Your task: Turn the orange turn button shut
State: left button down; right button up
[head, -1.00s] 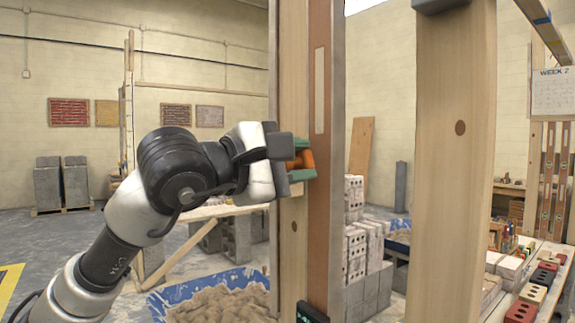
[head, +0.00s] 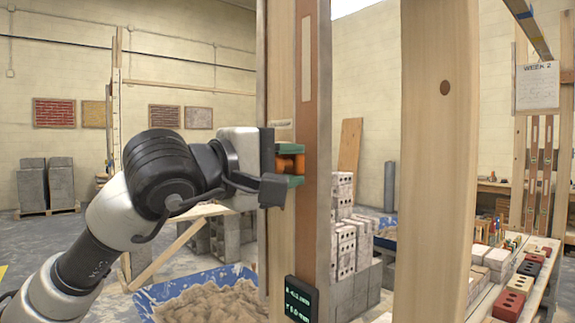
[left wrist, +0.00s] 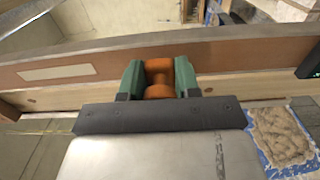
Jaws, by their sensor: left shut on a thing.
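The orange turn button (head: 290,160) is on the tall wooden post (head: 283,225), at the post's edge strip. My left gripper (head: 290,164) comes in from the left, its green fingers above and below the button. In the left wrist view the orange button (left wrist: 159,77) sits between the two green fingers of the gripper (left wrist: 160,80), and the gripper is shut on it. The fingers hide part of the button, so I cannot tell exactly how it is turned. My right gripper is not in view.
A second wooden post (head: 436,180) stands to the right, close by. A blue tub of sand (head: 163,316) is below left. Stacked blocks (head: 350,250) stand behind the posts. A small dark display (head: 299,300) is low on the post.

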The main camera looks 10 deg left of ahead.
pick_arm(q)
jog(key=shift+d+f, duration=0.1)
jog(key=shift+f, duration=0.2)
jog(key=c, duration=1)
grip_release()
jog(key=shift+o, duration=0.9)
jog(key=shift+r, duration=0.1)
jog(key=b+v, duration=0.2)
jog(key=v, duration=0.9)
jog(key=shift+w, duration=0.1)
